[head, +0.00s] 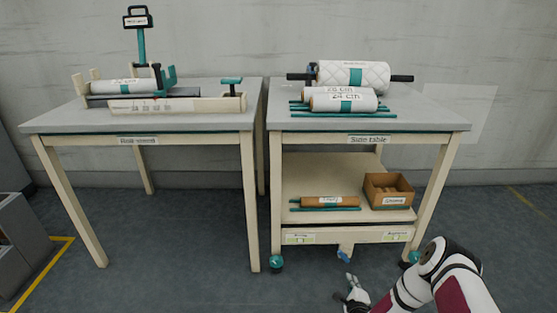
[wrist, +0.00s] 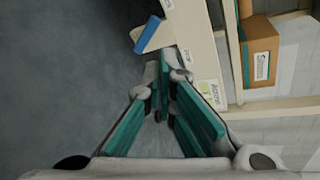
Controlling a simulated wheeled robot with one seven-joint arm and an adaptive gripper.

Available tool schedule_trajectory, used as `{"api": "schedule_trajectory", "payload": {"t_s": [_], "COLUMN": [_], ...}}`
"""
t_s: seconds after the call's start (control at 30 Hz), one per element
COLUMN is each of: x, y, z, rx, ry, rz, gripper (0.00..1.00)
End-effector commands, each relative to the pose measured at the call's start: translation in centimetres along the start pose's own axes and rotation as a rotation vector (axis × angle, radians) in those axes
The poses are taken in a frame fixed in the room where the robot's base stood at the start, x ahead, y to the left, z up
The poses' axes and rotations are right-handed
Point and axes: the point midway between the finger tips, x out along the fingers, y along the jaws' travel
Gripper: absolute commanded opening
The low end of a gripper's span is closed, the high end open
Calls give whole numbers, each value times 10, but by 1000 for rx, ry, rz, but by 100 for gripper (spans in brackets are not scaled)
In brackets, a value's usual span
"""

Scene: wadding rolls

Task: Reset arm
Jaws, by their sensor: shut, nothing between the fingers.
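My gripper (head: 354,297) is low in front of the side table in the head view, with my white and dark red arm reaching in from the bottom right. In the wrist view my gripper (wrist: 160,95) shows its teal-sided fingers meeting at the tips, shut with nothing between them. The fingertips appear apart from the side table (head: 365,120) and its lower shelf. A blue tab (head: 343,256) hangs below the shelf's front near the gripper, and it also shows in the wrist view (wrist: 148,36).
White rolls (head: 352,75) lie on the side table. Its shelf holds a brown roll (head: 329,201) and a cardboard box (head: 388,191). The left table (head: 60,120) carries a wooden rig with a roll. Open floor (head: 180,270) lies in front.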

Motion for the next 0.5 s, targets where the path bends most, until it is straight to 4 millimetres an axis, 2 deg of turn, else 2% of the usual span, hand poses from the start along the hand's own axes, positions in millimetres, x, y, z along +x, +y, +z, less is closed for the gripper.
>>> {"api": "schedule_trajectory", "payload": {"t_s": [0.03,0.23,0.37,0.5], "x": [8,29,32,25], "y": [-15,-74,-115,-159], "z": [8,42,66,90], "rx": [-36,-244,-397,-559], "ry": [-15,-72,-108,-141], "rz": [16,136,220,306], "gripper": [0,0,0,0]}}
